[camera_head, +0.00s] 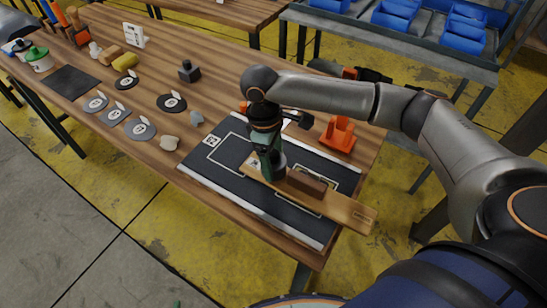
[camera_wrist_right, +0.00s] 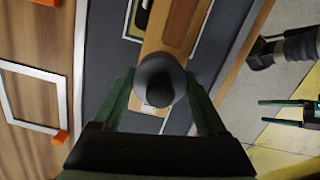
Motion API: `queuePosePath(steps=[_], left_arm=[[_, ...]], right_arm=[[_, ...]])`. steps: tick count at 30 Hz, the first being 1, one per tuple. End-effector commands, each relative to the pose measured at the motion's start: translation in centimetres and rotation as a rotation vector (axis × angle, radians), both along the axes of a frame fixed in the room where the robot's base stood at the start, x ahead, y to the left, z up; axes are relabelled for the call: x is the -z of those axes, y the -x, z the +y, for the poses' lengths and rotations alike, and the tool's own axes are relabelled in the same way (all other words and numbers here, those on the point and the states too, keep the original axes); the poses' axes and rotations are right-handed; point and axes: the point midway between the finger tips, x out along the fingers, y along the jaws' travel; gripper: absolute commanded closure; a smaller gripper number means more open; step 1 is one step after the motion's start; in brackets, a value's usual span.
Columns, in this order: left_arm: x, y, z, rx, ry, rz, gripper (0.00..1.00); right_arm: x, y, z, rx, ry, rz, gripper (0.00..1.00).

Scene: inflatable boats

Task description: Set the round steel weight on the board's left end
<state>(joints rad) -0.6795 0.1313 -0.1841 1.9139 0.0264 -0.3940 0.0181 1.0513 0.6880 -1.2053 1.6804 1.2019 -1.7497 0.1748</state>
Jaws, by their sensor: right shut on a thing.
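The wooden board (camera_head: 340,209) lies slanting across the dark mat, with a brown block (camera_head: 307,184) on it right of the gripper. My right gripper (camera_head: 268,172) points down over the board's left end. It is shut on the round steel weight (camera_wrist_right: 160,80), a dark grey disc with a knob between the green fingers. In the head view the fingers hide most of the weight. I cannot tell whether the weight touches the board. My left gripper (camera_wrist_right: 290,113) shows at the right of the right wrist view, its green fingers apart and empty, away from the board.
The dark mat (camera_head: 215,165) has white outlines and edge strips. An orange holder (camera_head: 340,134) stands behind it. Blue bins (camera_head: 395,13) stand on another table behind.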

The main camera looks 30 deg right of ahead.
Motion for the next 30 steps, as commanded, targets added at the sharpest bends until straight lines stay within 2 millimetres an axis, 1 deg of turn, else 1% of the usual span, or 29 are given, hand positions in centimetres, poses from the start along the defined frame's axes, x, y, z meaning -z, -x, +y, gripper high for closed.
queuePosePath(steps=[12,13,19,26,28,30], left_arm=[[-0.1,0.0,0.0,0.000,0.000,0.000,0.09],[-0.1,0.0,0.0,0.000,0.000,0.000,0.09],[-0.1,0.0,0.0,0.000,0.000,0.000,0.09],[0.0,0.0,0.0,0.000,0.000,0.000,0.09],[-0.1,0.0,0.0,0.000,0.000,0.000,0.09],[-0.1,0.0,0.0,0.000,0.000,0.000,0.09]], right_arm=[[0.5,-0.1,0.0,0.000,-0.001,-0.003,1.00],[0.5,-0.1,0.1,0.000,-0.001,-0.003,0.24],[0.6,-0.1,0.0,0.000,-0.001,-0.002,0.01],[0.9,0.1,0.0,-0.001,0.001,0.004,0.00],[0.6,0.0,0.0,0.000,0.001,0.003,0.00],[0.0,-0.1,0.1,-0.001,0.000,0.000,0.00]])
